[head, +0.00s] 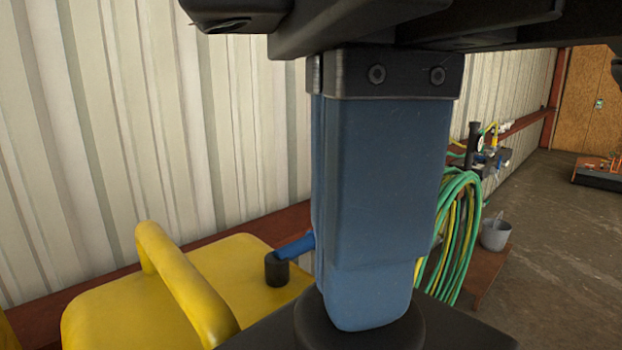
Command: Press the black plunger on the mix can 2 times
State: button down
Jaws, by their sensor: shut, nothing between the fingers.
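A yellow can (245,262) with a thick arched handle stands at the lower left by the wall; it appears to be the mix can. A short upright black cylinder (277,269) stands on its top and looks like the plunger. A blue spout-like piece (297,246) runs from it up and right, and its far end is hidden by my gripper. My gripper (368,322) points down in the middle of the view. Its blue fingers are together and empty, right of the black cylinder in the picture. The gap in depth is hard to judge.
A dark round piece (310,330) on a flat black surface (468,335) is behind and below my fingertips; I cannot tell whether they touch. Green and yellow hoses (465,230) hang behind my gripper. A grey bucket (495,235) stands to the right.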

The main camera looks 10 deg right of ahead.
jog(key=shift+r+p, duration=1.45)
jog(key=shift+r, duration=1.45)
jog(key=shift+r, duration=0.1)
notch_tip(320, 180, up, 5)
jog(key=shift+f, duration=0.1)
